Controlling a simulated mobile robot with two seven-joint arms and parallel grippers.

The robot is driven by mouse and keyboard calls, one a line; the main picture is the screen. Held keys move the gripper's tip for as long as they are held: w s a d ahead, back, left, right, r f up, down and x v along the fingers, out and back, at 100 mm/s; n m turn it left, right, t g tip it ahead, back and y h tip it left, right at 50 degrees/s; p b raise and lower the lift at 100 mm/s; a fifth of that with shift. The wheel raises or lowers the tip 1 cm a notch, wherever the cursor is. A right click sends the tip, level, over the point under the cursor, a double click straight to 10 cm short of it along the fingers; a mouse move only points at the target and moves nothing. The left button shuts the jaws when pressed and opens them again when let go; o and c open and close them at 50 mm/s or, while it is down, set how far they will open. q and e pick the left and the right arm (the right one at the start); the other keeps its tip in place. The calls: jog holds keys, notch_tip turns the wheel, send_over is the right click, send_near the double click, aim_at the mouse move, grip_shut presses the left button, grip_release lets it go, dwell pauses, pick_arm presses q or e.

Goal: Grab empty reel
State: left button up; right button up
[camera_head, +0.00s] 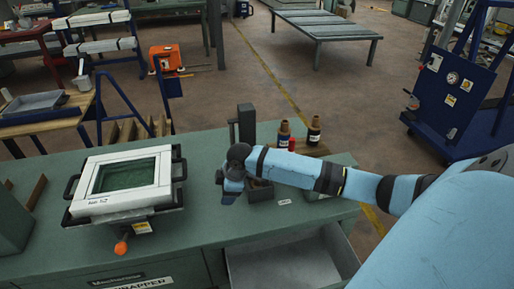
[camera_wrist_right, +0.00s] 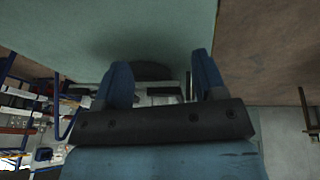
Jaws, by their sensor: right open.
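My right arm comes in from the right in the head view. Its gripper (camera_head: 231,190) is over the green workbench (camera_head: 290,225), right of the white frame. In the right wrist view the two blue fingers of the gripper (camera_wrist_right: 161,62) are apart, with nothing clearly held between them. A dark rounded patch (camera_wrist_right: 152,71) shows beyond the fingers on the green surface. I cannot tell whether it is an object or a shadow. I cannot clearly make out an empty reel in either view; the arm and gripper hide part of the bench. My left gripper is not in view.
A white frame with a green panel (camera_head: 78,203) sits on a fixture at the bench's left. A small grey box (camera_head: 262,191), a dark upright block (camera_head: 246,124) and two bottles (camera_head: 314,130) stand near the arm. An open drawer (camera_head: 285,265) juts out in front.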

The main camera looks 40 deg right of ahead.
jog(key=w+d+r+g+h+b, duration=0.1)
jog(key=d+r+g+b, duration=0.1)
jog(key=d+r, duration=0.5)
jog(key=w+d+r+g+h+b, duration=0.1)
jog(key=w+d+r+b, duration=0.1)
jog(key=d+r, duration=0.6)
jog(key=shift+n, duration=0.4)
jog(key=f, duration=0.3)
jog(key=d+f, duration=0.1)
jog(key=f, duration=0.2)
jog(key=f+b, duration=0.1)
jog(key=f, duration=0.3)
jog(key=shift+s+d, duration=0.1)
jog(key=shift+d, duration=0.3)
jog(key=f, duration=0.4)
jog(key=shift+w+a+f+b, duration=0.1)
jog(key=shift+w+f+b, duration=0.1)
jog(key=shift+b, duration=0.1)
jog(key=shift+f, duration=0.5)
jog(key=shift+c, duration=0.4)
jog(key=c, duration=1.1)
grip_shut()
